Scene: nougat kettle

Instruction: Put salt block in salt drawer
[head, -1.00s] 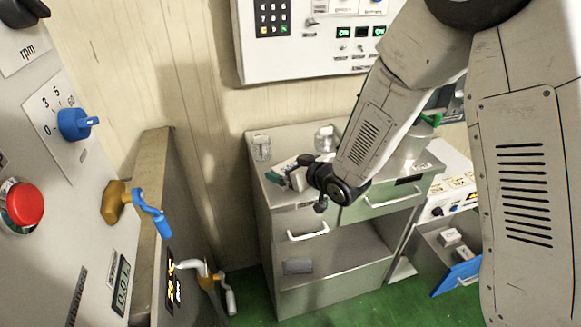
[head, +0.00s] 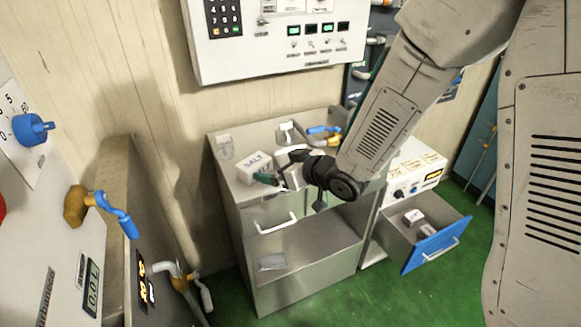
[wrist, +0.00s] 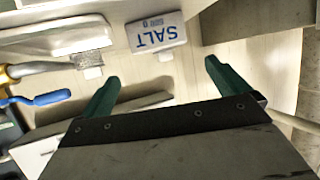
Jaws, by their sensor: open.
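The white salt block (head: 255,167), with blue SALT lettering, rests on top of the grey metal cabinet, left of my gripper (head: 274,179) in the head view. In the wrist view the salt block (wrist: 156,34) lies beyond my open fingers (wrist: 162,73), apart from them, its lettering upside down. Nothing is between the fingers. The cabinet front has a white handle (head: 277,224). A drawer with a blue front (head: 436,245) stands open at the right and holds small white blocks (head: 413,217). I cannot read which drawer is for salt.
A control panel (head: 280,40) hangs above. A blue-handled tap (head: 118,215) juts out at the left. Green floor (head: 330,290) is clear in front.

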